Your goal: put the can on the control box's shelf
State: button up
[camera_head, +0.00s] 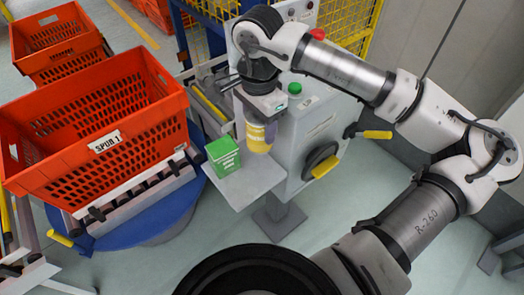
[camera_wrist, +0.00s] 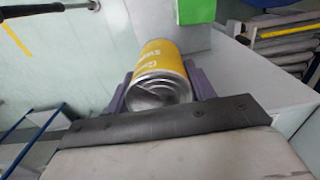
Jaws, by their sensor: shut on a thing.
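A yellow can (camera_head: 259,138) is held in my gripper (camera_head: 260,122), which points down. The wrist view shows the yellow can (camera_wrist: 165,66) with its silver end toward the camera, between the two purple fingers of my gripper (camera_wrist: 158,90). The grey shelf (camera_head: 246,188) juts from the front of the control box (camera_head: 314,130). In the head view the can is over the shelf's rear right part. I cannot tell whether its bottom touches the surface.
A green box (camera_head: 223,156) stands on the shelf, just left of the can; it also shows in the wrist view (camera_wrist: 195,12). An orange tote (camera_head: 95,125) sits on a stand at left. The shelf's front part is clear. A black handwheel (camera_head: 320,162) is right of the shelf.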

notch_tip(320, 180, down, 10)
jog(key=shift+f+p, duration=0.2)
jog(key=shift+p, duration=0.75)
jog(key=shift+f, duration=0.3)
jog(key=shift+f+b, duration=0.2)
jog(key=shift+b, duration=0.15)
jog(key=o, duration=1.2)
jog(key=shift+r, duration=0.15)
jog(key=shift+r+p, duration=0.25)
jog(key=shift+p, duration=0.25)
notch_tip(320, 180, up, 12)
jog(key=b, duration=0.2)
jog(key=shift+f+b, duration=0.15)
jog(key=shift+b, duration=0.15)
